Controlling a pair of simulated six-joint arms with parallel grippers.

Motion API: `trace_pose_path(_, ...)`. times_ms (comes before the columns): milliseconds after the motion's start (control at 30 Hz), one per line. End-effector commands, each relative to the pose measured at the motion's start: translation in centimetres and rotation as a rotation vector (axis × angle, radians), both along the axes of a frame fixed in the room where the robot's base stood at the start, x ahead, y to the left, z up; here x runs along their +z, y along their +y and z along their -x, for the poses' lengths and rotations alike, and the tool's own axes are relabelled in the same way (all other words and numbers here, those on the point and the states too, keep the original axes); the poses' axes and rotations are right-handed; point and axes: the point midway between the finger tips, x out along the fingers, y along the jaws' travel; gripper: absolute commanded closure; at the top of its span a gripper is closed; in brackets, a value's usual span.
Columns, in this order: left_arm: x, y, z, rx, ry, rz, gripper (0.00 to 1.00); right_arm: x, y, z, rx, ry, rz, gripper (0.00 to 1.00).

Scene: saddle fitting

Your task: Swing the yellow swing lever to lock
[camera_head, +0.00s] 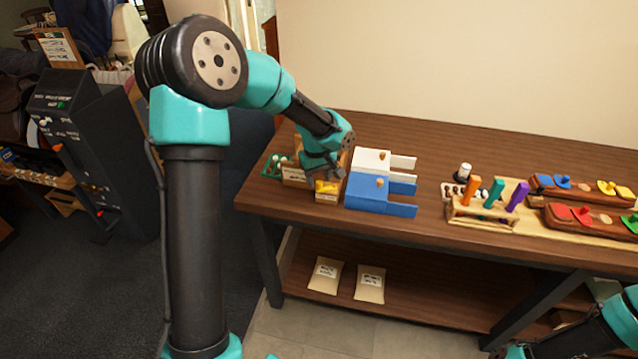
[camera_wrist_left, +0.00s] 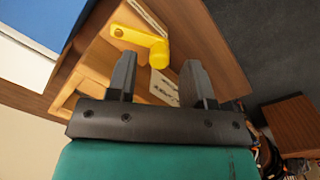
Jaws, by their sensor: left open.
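The yellow swing lever (camera_wrist_left: 142,38) shows in the left wrist view, mounted on a light wooden block. It has a rounded knob at one end and an arm reaching to the left. In the head view the lever (camera_head: 326,187) is small, on top of the block at the table's left part. My left gripper (camera_wrist_left: 160,77) is open, with its two dark fingers pointing at the lever and nothing between them. In the head view the left gripper (camera_head: 324,174) is right above the lever. My right gripper is not clearly visible; only part of that arm shows at the lower right.
A blue box (camera_head: 367,190) and a white box (camera_head: 371,160) stand just right of the lever block. A wooden rack with colored handles (camera_head: 483,212) and red and blue-lidded holders stand farther right. The table's front left edge (camera_head: 262,212) is close by.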

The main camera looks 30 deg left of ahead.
Motion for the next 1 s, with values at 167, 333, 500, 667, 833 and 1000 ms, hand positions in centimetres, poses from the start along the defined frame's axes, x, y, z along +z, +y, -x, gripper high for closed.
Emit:
trace_pose_path(167,-2.1,-0.1,-0.1,-0.001,0.001,-0.001,0.53,0.0,0.0,0.0,0.000,0.000,0.000,1.00)
trace_pose_path(333,-2.7,-0.1,-0.1,0.000,-0.001,0.001,0.53,0.0,0.0,0.0,0.000,0.000,0.000,1.00)
trace_pose_path(500,-2.7,-0.1,-0.1,0.000,-0.001,0.000,0.53,0.0,0.0,0.0,0.000,0.000,0.000,1.00)
trace_pose_path(667,-2.7,-0.1,-0.1,0.000,-0.001,0.000,0.63,0.0,0.0,0.0,0.000,0.000,0.000,1.00)
trace_pose_path(833,-2.7,-0.1,-0.1,0.000,-0.001,0.000,0.80,0.0,0.0,0.0,0.000,0.000,0.000,1.00)
trace_pose_path(1000,-2.6,-0.1,-0.1,0.000,-0.001,0.000,0.96,0.0,0.0,0.0,0.000,0.000,0.000,1.00)
